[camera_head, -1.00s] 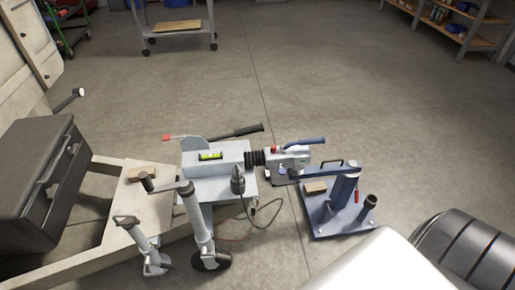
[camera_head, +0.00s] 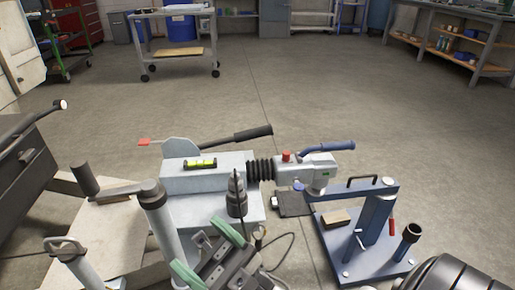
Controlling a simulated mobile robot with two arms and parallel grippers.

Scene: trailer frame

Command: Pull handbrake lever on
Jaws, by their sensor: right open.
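The handbrake lever (camera_head: 253,133) has a black grip and lies low, tilted slightly up to the right, behind the grey coupling housing (camera_head: 190,180) of the trailer frame. The lever's root is beside a light grey plate with a red tip (camera_head: 144,142) on its left. My right gripper (camera_head: 208,253) with green finger pads is open at the bottom centre, in front of the housing. It is apart from the lever, and nothing shows between its fingers. My left gripper is not in view.
A yellow-green level (camera_head: 200,164) lies on the housing. The coupling head with a blue handle (camera_head: 328,147) reaches right over a blue stand (camera_head: 375,225). A jockey-wheel post (camera_head: 158,210) and a black box (camera_head: 25,165) stand left.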

